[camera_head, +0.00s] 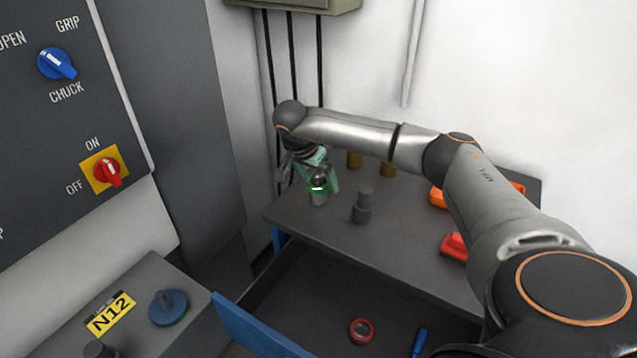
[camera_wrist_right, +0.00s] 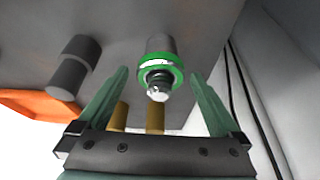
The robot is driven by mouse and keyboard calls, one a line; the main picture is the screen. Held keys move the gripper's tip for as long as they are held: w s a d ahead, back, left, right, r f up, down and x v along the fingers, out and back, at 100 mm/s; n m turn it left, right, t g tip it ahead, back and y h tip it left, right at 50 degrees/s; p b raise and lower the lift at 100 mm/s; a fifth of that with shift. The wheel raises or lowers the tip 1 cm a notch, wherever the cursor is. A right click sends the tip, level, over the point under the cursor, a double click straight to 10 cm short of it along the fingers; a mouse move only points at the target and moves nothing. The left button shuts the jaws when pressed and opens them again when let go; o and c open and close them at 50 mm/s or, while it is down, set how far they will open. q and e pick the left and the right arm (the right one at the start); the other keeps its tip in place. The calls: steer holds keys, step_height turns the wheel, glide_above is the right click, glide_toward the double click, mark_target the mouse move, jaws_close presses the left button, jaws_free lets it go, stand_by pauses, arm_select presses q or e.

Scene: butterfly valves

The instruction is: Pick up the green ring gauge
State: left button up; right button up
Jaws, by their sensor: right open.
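The green ring gauge (camera_head: 318,190) sits around a grey metal post at the left part of the grey bench top. In the right wrist view the green ring (camera_wrist_right: 176,74) circles the post, with a shiny rounded tip through its middle. My right gripper (camera_head: 320,174) is open and empty at the ring. In the wrist view its two green fingers lie to the left and right of the ring, with gaps on both sides, so they do not appear to touch it. My left gripper is not in view.
A dark stepped cylinder (camera_head: 362,206) stands just right of the post. Brass cylinders (camera_head: 355,160) stand behind, and orange-red items (camera_head: 454,246) lie to the right. The open drawer below holds a red ring (camera_head: 361,331) and a blue-handled tool (camera_head: 419,342). A machine panel stands at left.

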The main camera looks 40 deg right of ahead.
steer(key=shift+r, duration=0.1)
jaws_close()
stand_by(0.7)
